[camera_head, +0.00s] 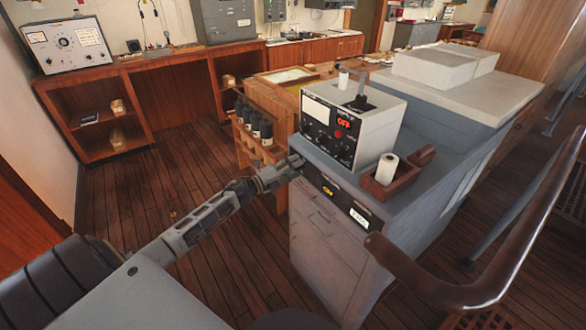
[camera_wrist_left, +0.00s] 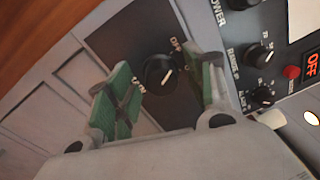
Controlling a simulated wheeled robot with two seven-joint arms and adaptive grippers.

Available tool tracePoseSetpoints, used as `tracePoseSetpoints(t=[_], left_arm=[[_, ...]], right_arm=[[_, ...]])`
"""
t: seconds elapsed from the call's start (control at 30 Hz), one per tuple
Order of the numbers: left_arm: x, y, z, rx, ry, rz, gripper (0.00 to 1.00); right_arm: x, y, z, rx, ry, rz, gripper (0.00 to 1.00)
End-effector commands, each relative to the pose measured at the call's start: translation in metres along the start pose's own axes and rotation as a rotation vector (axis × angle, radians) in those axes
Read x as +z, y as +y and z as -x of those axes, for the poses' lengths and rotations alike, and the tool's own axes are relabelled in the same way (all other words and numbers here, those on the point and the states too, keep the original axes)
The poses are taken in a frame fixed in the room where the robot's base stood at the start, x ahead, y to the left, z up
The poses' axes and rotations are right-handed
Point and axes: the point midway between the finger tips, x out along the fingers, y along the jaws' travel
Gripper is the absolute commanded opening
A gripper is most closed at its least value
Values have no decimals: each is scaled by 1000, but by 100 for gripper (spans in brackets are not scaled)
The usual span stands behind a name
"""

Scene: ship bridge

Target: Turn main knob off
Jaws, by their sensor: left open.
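The knob (camera_wrist_left: 161,75) is round and black with a white pointer line. It sits on a dark plate (camera_wrist_left: 118,40) with white lettering beside it, in the left wrist view. My left gripper (camera_head: 284,174) is open, its green-padded fingers on either side of the knob in the left wrist view. I cannot tell whether they touch it. In the head view the gripper is at the left front corner of the blue-grey console (camera_head: 318,225), and the knob is hidden there. A red "OFF" display shows on the instrument box (camera_head: 375,120). My right gripper is out of view.
The instrument box carries smaller knobs (camera_wrist_left: 258,54) and a red button (camera_wrist_left: 291,72) close by. A brown tray (camera_head: 405,178) with a white roll (camera_head: 386,168) stands on the console. A handrail (camera_head: 480,295) runs at the right. Wood floor (camera_head: 130,195) is open to the left.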

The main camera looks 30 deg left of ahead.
Motion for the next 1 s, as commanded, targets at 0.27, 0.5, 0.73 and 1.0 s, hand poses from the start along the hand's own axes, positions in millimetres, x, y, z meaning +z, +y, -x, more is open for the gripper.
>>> tracePoseSetpoints(t=[0.27, 0.5, 0.73, 1.0], left_arm=[[0, 0, 3, 0, 1, 0, 53], [-1, 1, 15, 1, 0, 1, 53], [-1, 1, 32, 1, 1, 1, 53], [-1, 1, 53, 1, 1, 1, 53]], right_arm=[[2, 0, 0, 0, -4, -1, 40], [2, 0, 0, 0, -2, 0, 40], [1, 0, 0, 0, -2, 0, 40], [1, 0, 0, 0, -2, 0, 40]])
